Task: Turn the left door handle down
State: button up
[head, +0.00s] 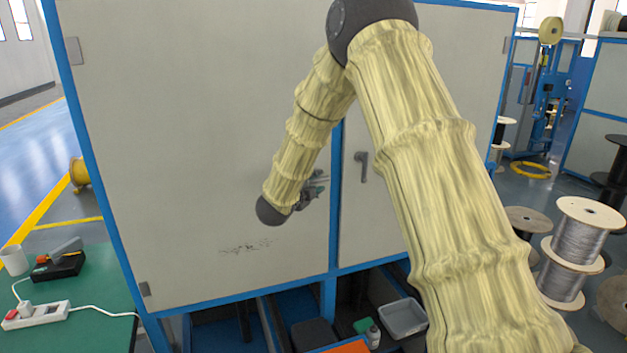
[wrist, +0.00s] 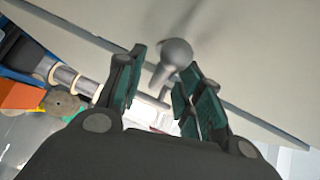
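The left door (head: 190,130) is a large pale grey panel in a blue frame, and it looks shut. Its grey handle (wrist: 176,54) shows in the wrist view at the door's surface, with its lever reaching between my fingers. In the head view my gripper (head: 314,190) is at the left door's right edge and mostly covers this handle. In the wrist view my gripper (wrist: 162,85) is open, with dark green finger pads on both sides of the lever. Gaps show beside the lever; firm contact cannot be told.
The right door's handle (head: 361,166) is just to the right and hangs down. My arm covers much of the right door. Cable spools (head: 580,235) stand at the right. A green table (head: 90,290) with a power strip (head: 38,314) is at the lower left.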

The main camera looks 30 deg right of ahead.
grip_shut()
